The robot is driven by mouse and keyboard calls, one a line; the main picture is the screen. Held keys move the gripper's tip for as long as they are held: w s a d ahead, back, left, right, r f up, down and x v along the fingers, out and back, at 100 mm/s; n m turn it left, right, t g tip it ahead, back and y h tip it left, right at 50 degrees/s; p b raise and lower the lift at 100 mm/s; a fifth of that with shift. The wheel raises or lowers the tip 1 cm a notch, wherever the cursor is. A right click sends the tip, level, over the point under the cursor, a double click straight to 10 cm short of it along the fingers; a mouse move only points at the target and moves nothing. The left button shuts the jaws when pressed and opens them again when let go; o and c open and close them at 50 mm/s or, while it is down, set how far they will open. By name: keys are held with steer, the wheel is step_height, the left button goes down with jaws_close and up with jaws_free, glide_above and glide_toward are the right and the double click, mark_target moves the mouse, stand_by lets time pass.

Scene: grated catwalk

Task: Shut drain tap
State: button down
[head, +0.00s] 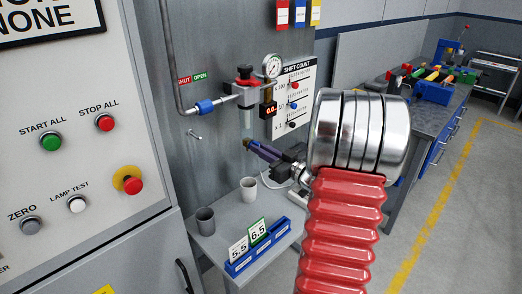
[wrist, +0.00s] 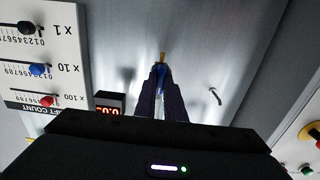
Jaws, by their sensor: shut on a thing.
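My gripper (head: 250,146) is in front of the grey wall panel, just below a clear tube (head: 246,120). In the wrist view its dark jaws (wrist: 161,82) are shut on a small blue part with a brass-coloured end (wrist: 162,57), which looks like the drain tap. In the head view my jaws hide most of this tap, and its exact handle angle cannot be told. Above the tube are a red-topped valve (head: 245,76) and a round gauge (head: 272,66). A small display (head: 267,109) sits beside the tube and also shows in the wrist view (wrist: 110,104).
A blue-handled fitting (head: 205,107) is on the pipe, near SHUT and OPEN labels (head: 192,78). A hook (head: 195,138) sticks out of the panel. Two cups, a white one (head: 249,190) and a grey one (head: 205,221), stand on the shelf below. A button cabinet (head: 85,130) is at left.

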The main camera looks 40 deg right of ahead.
steer(key=shift+n, duration=0.4)
steer(key=shift+a+f+n, duration=0.1)
steer(key=shift+n, duration=2.75)
steer(key=shift+a+f+n, duration=0.1)
steer(key=shift+f+n, duration=0.05)
steer(key=shift+n, duration=2.65)
steer(key=shift+a+f+n, duration=0.1)
steer(key=shift+n, duration=2.75)
steer(key=shift+f, duration=0.1)
steer(key=c, duration=1.8)
jaws_free()
steer(key=shift+c, duration=0.2)
steer(key=shift+s+d+r, duration=0.1)
steer(key=shift+r, duration=0.1)
